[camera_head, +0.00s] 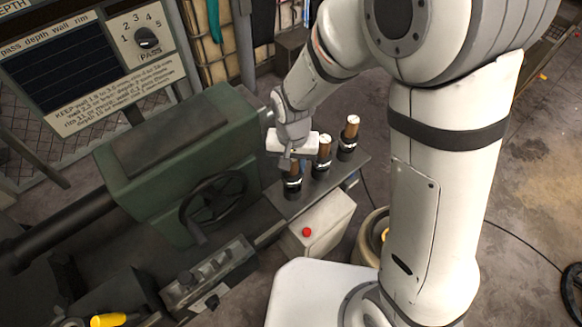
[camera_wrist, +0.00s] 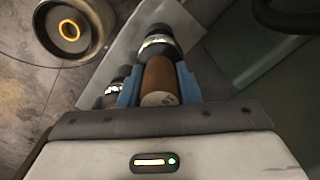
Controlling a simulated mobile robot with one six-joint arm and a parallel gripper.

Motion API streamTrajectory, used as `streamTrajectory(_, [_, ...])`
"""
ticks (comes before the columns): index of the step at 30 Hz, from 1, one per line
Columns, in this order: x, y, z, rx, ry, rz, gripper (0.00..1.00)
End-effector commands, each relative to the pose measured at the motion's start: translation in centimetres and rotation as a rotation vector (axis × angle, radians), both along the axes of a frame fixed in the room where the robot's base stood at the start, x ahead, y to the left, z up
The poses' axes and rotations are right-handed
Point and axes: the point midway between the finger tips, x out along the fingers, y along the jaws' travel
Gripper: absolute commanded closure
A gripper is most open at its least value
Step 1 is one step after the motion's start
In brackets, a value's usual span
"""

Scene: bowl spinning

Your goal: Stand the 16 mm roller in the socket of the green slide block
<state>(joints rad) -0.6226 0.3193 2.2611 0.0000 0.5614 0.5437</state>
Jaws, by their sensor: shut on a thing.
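My gripper (camera_head: 288,160) is over the nearest of three wooden-handled rollers on the grey shelf (camera_head: 314,190). In the wrist view its blue fingers (camera_wrist: 160,82) are shut on that roller's brown handle (camera_wrist: 160,72). The held roller (camera_head: 292,185) is upright, with a bright metal band and a dark lower end at the shelf. I cannot tell whether it is clear of the shelf. I cannot make out a socketed green slide block.
A green machine (camera_head: 170,150) with a dark handwheel (camera_head: 213,200) stands left of the shelf. A pale box with a red button (camera_head: 307,232) is below the shelf. A round container (camera_wrist: 72,30) stands on the floor. A sign panel (camera_head: 85,60) is at upper left.

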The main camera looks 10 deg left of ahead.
Motion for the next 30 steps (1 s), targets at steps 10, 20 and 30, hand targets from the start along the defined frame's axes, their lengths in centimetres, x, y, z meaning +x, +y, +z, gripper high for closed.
streamTrajectory(10, [0.1,0.1,6.6,0.004,-0.006,0.001,1.0])
streamTrajectory(20, [0.0,0.0,9.6,0.001,-0.002,0.001,1.0])
streamTrajectory(30, [0.0,0.1,11.2,0.001,-0.002,0.001,1.0])
